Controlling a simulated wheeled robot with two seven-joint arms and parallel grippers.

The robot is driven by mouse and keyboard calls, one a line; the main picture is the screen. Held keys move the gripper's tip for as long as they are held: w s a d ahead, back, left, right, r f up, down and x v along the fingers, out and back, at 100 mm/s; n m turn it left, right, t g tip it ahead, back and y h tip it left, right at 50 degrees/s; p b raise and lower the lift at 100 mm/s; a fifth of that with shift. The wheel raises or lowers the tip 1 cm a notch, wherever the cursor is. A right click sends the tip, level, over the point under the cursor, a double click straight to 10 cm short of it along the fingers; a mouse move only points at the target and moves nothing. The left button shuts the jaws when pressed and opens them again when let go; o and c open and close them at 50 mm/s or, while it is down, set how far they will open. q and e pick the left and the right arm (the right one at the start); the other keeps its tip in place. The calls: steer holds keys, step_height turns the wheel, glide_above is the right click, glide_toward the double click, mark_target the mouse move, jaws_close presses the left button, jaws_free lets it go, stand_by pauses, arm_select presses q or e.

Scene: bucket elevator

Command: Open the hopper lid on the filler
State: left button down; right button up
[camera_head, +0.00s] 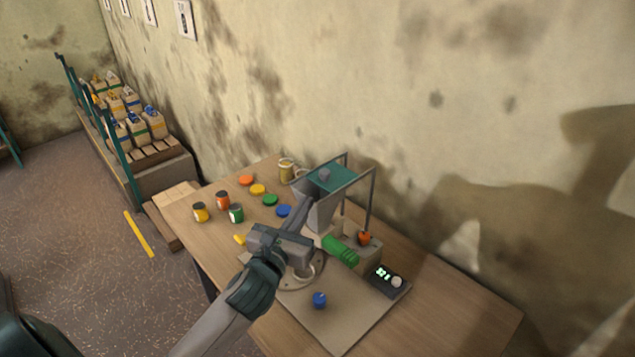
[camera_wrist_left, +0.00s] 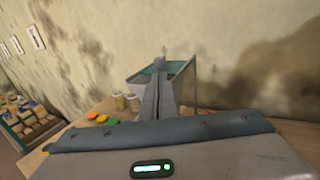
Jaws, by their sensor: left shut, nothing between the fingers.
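The filler stands on the wooden table, with a grey hopper (camera_head: 318,214) held in a metal frame. Its teal hopper lid (camera_head: 334,177) lies across the top of the hopper and looks closed, with a small grey knob (camera_head: 324,174) on it. The lid also shows in the left wrist view (camera_wrist_left: 176,67), partly hidden behind my fingers. My left gripper (camera_head: 308,192) is shut and empty, its fingertips at the near side of the hopper close to the lid edge; I cannot tell whether they touch. My right gripper is not in view.
The wall is close behind. The table's right end is clear.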

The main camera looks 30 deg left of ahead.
mark_target(331, 184)
arm_select(q)
steer(key=w+p, duration=0.1)
steer(key=w, duration=0.2)
steer(key=w+p, duration=0.1)
steer(key=w, duration=0.2)
steer(key=w+a, duration=0.1)
steer(key=w, duration=0.1)
steer(key=shift+w+p, duration=0.4)
steer(key=w, duration=0.1)
steer(key=w+d, duration=0.1)
steer(key=w, duration=0.2)
steer(key=shift+w+d, duration=0.3)
steer(key=shift+w, duration=0.05)
steer(key=shift+s, duration=0.15)
